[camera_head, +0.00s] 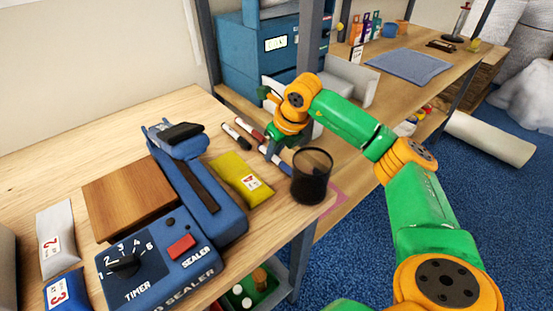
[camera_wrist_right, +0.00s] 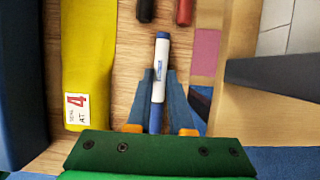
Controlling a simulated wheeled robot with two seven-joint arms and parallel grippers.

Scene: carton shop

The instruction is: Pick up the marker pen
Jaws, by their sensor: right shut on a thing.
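The marker pen (camera_wrist_right: 159,75), white with a blue cap and blue end, lies lengthwise between the blue fingers of my right gripper (camera_wrist_right: 163,97) in the right wrist view. In the head view my right gripper (camera_head: 274,149) is low over the workbench, beside the black mesh cup; the arm partly hides the pen there. A black marker (camera_head: 236,137) and a red marker (camera_head: 249,128) lie just left of it; their ends also show at the top of the wrist view. My left gripper is not in view.
A yellow pouch (camera_head: 240,178) and a blue sealer (camera_head: 183,245) are to the left. Shelving posts (camera_head: 313,38) stand behind.

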